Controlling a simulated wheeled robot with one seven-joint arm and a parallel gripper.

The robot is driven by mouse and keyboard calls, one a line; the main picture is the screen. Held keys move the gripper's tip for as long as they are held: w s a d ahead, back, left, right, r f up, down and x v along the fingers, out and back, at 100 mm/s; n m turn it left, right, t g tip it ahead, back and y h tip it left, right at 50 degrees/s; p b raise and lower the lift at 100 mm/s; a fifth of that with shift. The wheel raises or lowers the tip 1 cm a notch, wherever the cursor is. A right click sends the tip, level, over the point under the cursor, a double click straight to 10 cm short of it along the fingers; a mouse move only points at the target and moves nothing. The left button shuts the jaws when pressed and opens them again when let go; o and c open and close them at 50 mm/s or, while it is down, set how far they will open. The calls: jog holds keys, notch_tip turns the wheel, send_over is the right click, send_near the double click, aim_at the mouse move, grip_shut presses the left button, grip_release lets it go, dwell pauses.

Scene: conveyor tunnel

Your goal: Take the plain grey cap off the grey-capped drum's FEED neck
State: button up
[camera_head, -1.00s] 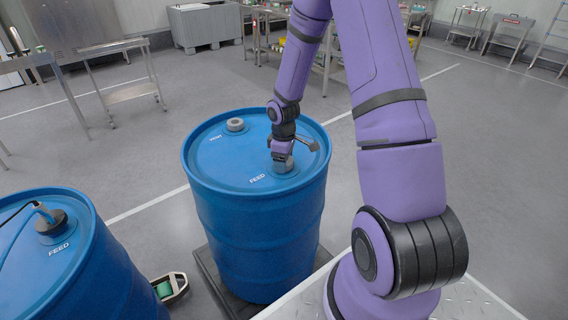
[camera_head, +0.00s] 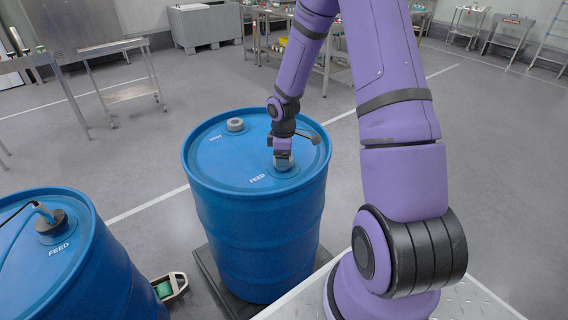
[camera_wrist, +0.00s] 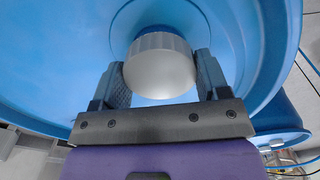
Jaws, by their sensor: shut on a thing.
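The grey-capped drum (camera_head: 255,215) is blue and stands upright in the middle of the head view. Its plain grey cap (camera_wrist: 160,66) is at the FEED neck, beside the FEED lettering; the cap shows small in the head view (camera_head: 284,163). My gripper (camera_wrist: 163,76) is over the FEED neck with one finger on each side of the cap, shut on it. In the head view my gripper (camera_head: 283,152) partly hides the cap. Whether the cap is still seated on the neck I cannot tell. A second grey cap (camera_head: 235,125) sits on the other neck, towards the back of the lid.
Another blue drum (camera_head: 85,270) stands at the lower left, with a dark fitting and hose (camera_head: 50,222) at its FEED neck. A small tray with a green item (camera_head: 168,288) lies between the drums. Tables and a cart (camera_head: 128,92) stand behind, with clear floor between.

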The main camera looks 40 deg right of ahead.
jog(key=shift+r, duration=0.7)
jog(key=shift+r, duration=2.5)
